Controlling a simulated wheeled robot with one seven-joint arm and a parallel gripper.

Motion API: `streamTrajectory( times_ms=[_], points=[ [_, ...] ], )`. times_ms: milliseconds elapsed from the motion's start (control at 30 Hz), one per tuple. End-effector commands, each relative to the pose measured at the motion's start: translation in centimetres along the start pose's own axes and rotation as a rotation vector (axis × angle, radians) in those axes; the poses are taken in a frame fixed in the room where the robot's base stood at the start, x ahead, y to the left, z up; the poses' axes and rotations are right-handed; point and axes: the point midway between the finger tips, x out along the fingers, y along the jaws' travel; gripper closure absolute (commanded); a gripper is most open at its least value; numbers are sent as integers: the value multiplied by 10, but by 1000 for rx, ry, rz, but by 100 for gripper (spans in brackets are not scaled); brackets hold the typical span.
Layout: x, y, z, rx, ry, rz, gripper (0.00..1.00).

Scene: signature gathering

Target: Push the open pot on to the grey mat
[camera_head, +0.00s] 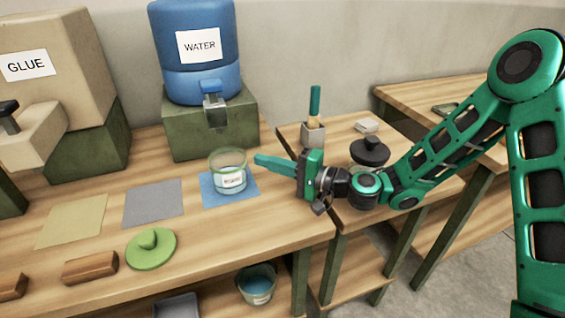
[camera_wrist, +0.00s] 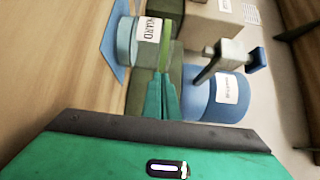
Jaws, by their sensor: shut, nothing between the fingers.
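The open pot (camera_head: 228,186) is a clear, pale-walled pot with a greenish rim and a white label. It stands upright on the blue mat (camera_head: 211,199); it also shows in the wrist view (camera_wrist: 125,42). The grey mat (camera_head: 153,203) lies bare on the table to the left of the blue mat. My gripper (camera_head: 259,160) is shut and empty, its fingertips just right of the pot near rim height. A small gap seems to separate them; contact is hard to tell. In the wrist view my gripper's fingers (camera_wrist: 162,85) point toward the pot side.
A yellow mat (camera_head: 72,222) lies left of the grey mat. A green lid (camera_head: 151,252) and a brown block (camera_head: 90,268) lie in front. The blue water dispenser (camera_head: 195,85) stands behind on a green block (camera_head: 190,135). A brush holder (camera_head: 313,134) stands beyond my gripper.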

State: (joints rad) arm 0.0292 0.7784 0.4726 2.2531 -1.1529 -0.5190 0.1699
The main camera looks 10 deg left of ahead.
Motion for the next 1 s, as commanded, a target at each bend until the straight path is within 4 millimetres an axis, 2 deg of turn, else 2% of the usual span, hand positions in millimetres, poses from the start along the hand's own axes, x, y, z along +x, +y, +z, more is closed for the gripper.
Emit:
streamTrajectory(
  times_ms=[200, 633, 767, 900, 1000],
  points=[
    [10, 0, 11, -1, 0, 0, 100],
    [15, 0, 14, 0, -2, 0, 100],
    [31, 0, 25, 0, -5, -1, 100],
    [55, 0, 45, 0, -4, -1, 100],
    [60, 0, 48, 0, 15, 0, 100]
  ],
)
